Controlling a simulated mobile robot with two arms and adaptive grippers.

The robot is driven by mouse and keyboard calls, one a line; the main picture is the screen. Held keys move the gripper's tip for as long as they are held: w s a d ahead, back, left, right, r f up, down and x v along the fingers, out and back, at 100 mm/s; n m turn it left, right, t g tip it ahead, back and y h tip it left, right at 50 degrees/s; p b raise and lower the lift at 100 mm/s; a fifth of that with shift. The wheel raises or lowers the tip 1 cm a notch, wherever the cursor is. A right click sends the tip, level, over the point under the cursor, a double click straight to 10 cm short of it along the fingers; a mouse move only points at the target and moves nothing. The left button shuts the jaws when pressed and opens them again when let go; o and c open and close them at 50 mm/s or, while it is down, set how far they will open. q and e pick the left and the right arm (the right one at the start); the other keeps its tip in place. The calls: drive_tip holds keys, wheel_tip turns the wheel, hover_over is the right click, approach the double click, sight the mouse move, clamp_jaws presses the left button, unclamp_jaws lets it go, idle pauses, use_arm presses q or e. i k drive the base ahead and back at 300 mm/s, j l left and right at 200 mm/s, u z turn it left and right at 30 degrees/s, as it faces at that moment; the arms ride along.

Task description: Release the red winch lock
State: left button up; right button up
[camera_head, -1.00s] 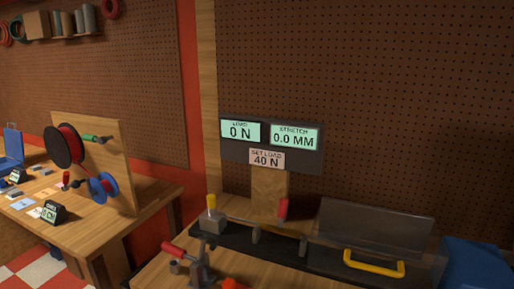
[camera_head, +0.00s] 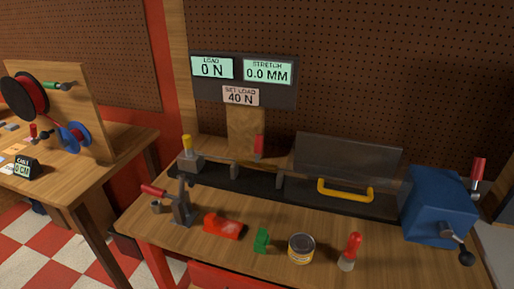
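A blue winch-like box (camera_head: 438,207) stands at the right end of the workbench, with a dark crank (camera_head: 457,246) on its front. A red-handled lever (camera_head: 478,170) stands upright at the box's far right side; it looks like the winch lock, but its mounting is partly hidden. Neither of my grippers is in view.
A black rail (camera_head: 225,179) runs along the bench, with a yellow-handled clear guard (camera_head: 345,160). Load displays (camera_head: 243,80) read 0 N and 0.0 MM, set load 40 N. A red tool (camera_head: 223,225), green piece (camera_head: 261,240), tin (camera_head: 301,248) and red-handled tool (camera_head: 350,250) occupy the front.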

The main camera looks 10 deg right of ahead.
sight(478, 165)
drive_tip(key=z, duration=1.65)
drive_tip(key=l, duration=0.15)
